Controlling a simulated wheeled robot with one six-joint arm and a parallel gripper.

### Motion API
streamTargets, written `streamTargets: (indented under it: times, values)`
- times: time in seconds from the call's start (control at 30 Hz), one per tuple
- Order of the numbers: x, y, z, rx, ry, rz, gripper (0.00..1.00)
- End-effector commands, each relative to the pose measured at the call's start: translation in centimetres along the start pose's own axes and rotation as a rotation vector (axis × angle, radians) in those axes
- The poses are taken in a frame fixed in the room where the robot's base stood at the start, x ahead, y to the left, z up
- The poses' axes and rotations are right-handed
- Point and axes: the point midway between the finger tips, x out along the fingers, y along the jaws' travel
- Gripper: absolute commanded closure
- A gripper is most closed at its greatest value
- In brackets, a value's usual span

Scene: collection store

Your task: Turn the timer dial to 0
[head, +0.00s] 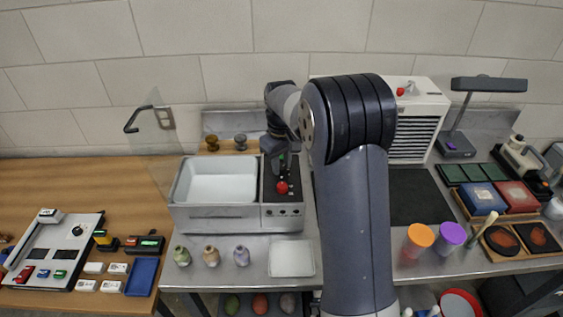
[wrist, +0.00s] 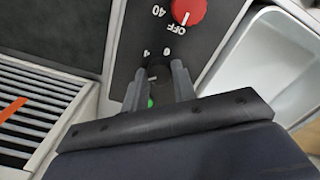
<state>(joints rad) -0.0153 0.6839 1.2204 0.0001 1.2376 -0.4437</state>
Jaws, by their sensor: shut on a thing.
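My gripper (wrist: 158,78) is shut on a dark dial (wrist: 158,71) on the black control panel (wrist: 122,72), seen in the wrist view. I take this to be the timer dial. Small white marks stand beyond it, one like a 4 and one like a 0 or 6. The fingers hide most of the dial, so I cannot tell its setting. A small green spot shows between the fingers. A red knob (wrist: 188,11) with the labels 40 and OFF is further along the panel, apart from my gripper. In the head view my gripper (head: 276,152) is at the panel's back end.
An open white basin (head: 217,181) is left of the panel, with a raised clear lid (head: 153,130) at its left. Several small vases (head: 212,256) and a white tray (head: 291,259) stand in front. A white louvred unit (head: 416,125) stands behind my arm.

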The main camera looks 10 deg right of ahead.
Motion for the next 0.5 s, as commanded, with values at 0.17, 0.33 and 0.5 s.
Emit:
streamTargets:
  times: [0.17,0.33,0.5]
  values:
    - [-0.07,0.00,-0.02,-0.168,0.001,0.000,0.97]
    - [-0.07,0.01,-0.03,-0.330,0.001,0.001,0.97]
    - [-0.06,0.01,-0.03,-0.489,0.001,0.001,0.97]
